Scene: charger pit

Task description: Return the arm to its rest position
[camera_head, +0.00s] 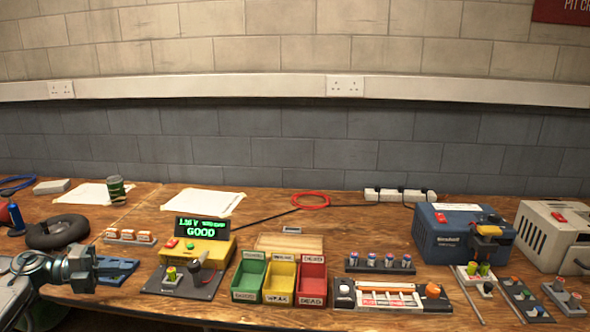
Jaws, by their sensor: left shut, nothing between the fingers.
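My left gripper (90,268) is at the lower left, over the front left part of the wooden bench (130,312). It is shut and holds nothing. Its arm comes in from the left edge. A blue object (118,270) lies just to the right of the fingers; I cannot tell whether they touch. My right gripper is not in view.
A yellow tester (211,249) with a green "GOOD" display stands right of my gripper. Green (249,276), yellow (281,279) and red (313,279) bins sit mid-bench. A black ring (57,232) lies behind my gripper. Blue (445,240) and white (548,240) units stand right.

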